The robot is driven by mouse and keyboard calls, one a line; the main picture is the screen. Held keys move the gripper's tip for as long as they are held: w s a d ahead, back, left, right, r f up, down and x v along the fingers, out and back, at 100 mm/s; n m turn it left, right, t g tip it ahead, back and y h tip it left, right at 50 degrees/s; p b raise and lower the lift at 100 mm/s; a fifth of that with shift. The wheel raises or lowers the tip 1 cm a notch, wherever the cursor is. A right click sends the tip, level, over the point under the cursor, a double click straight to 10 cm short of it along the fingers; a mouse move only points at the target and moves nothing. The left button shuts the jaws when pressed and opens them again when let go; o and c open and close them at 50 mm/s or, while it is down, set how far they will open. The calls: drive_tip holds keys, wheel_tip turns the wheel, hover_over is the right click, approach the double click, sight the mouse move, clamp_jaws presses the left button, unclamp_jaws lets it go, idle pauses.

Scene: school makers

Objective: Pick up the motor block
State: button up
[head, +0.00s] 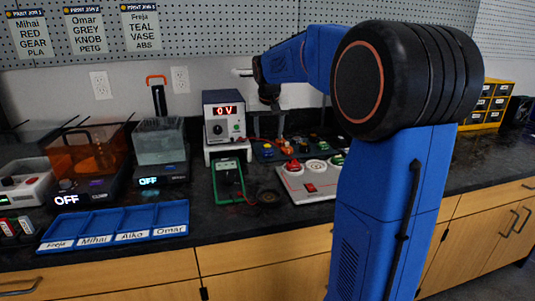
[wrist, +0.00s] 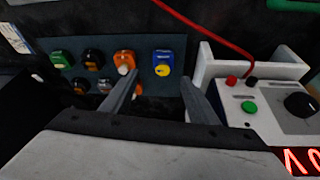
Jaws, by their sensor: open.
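Several small coloured blocks stand in rows on a dark blue-grey mat (wrist: 205,52) in the wrist view. A blue block with a yellow disc (wrist: 163,61) is just beyond and between the fingertips of my gripper (wrist: 159,80). An orange block with a white knob (wrist: 124,61) is just left of it, near the left finger. Green and black blocks are further left. I cannot tell for certain which is the motor block. My gripper is open and empty. In the head view the mat with blocks (head: 286,148) lies below my arm's end, right of the power supply.
A power supply (head: 224,117) reading 0 V stands close by; it also shows at right in the wrist view (wrist: 270,103), with a red lead. A green multimeter (head: 229,180), a white button panel (head: 308,184) and a blue labelled tray (head: 117,226) lie in front.

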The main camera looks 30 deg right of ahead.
sight(267, 145)
drive_tip(key=shift+a+x, duration=0.15)
drive_tip(key=shift+x, duration=1.25)
drive_tip(key=shift+a+x, duration=0.1)
drive_tip(key=shift+x, duration=1.3)
drive_tip(key=shift+c, duration=0.6)
drive_tip(key=c, duration=1)
